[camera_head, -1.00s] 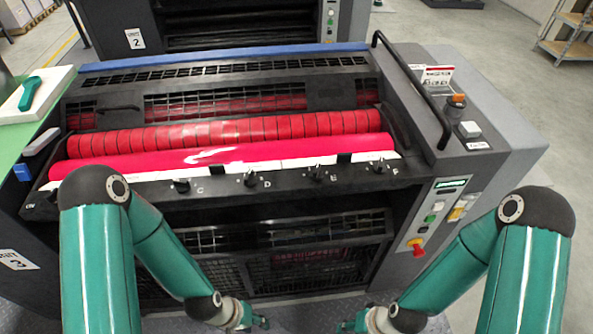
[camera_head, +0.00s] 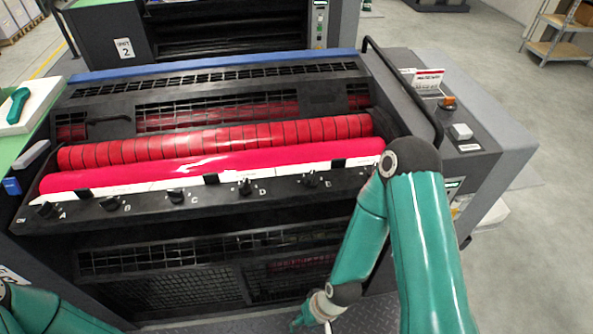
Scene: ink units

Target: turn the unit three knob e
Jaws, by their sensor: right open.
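The unit three ink unit fills the middle of the view, with a row of black knobs along its dark front rail below the red rollers. Knob E (camera_head: 309,180) is the small black knob just left of the letter E, right of centre. It stands clear of both arms. My right gripper (camera_head: 302,320) is low at the bottom edge, well below the rail and knob E, and holds nothing that I can see. It is open, its fingers small in the picture. My left arm shows only at the lower left corner; its gripper is out of view.
Knob D (camera_head: 244,188) is left of knob E; knob F, to its right, is partly hidden by my right arm. A black handrail (camera_head: 402,88) rises at the unit's right side. A dark grille (camera_head: 160,285) lies below the rail.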

